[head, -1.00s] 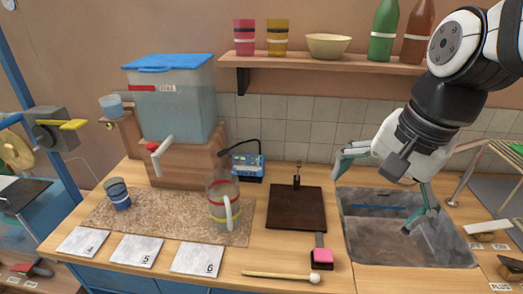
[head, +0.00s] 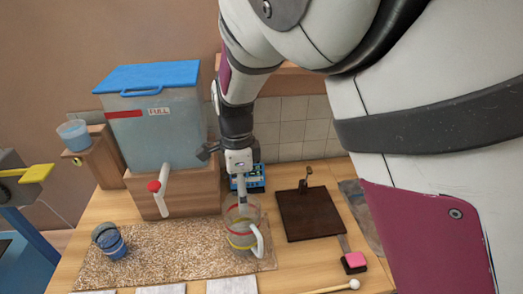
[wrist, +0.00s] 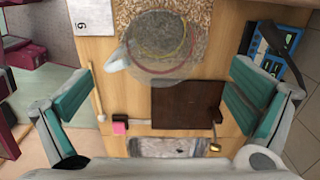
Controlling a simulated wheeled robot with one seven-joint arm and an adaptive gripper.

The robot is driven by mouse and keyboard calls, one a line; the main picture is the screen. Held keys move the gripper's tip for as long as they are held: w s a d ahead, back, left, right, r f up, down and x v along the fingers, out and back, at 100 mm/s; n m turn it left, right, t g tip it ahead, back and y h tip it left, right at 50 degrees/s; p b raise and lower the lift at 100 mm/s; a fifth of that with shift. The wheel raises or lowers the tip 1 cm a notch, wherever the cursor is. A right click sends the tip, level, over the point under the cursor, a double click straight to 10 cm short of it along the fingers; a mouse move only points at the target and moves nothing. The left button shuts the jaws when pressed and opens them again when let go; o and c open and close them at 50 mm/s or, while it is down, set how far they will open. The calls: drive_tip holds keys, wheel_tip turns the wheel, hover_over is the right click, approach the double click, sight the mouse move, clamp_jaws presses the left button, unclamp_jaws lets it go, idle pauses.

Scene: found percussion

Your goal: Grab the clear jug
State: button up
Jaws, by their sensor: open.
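The clear jug (head: 236,228) stands upright at the right end of the speckled mat (head: 170,258), with red and yellow bands and a white handle facing front right. In the wrist view the jug (wrist: 165,45) lies ahead, between the lines of the two fingers, its handle to the left. My gripper (wrist: 163,78) is open, its teal fingers spread wide with nothing between them. In the head view my gripper (head: 241,190) is at the jug's back rim, seen edge-on; whether it touches the jug I cannot tell.
A blue device (head: 250,180) is behind the jug. A dark board (head: 310,214), pink-ended tool (head: 354,261) and mallet (head: 338,288) lie right.

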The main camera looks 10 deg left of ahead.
sight(244, 216)
drive_tip(key=shift+d+f+p, duration=0.2)
drive_tip(key=shift+f+p, duration=0.2)
drive_tip(key=shift+f, duration=5.1)
drive_tip(key=c, duration=1.7)
drive_tip(key=shift+r, duration=0.1)
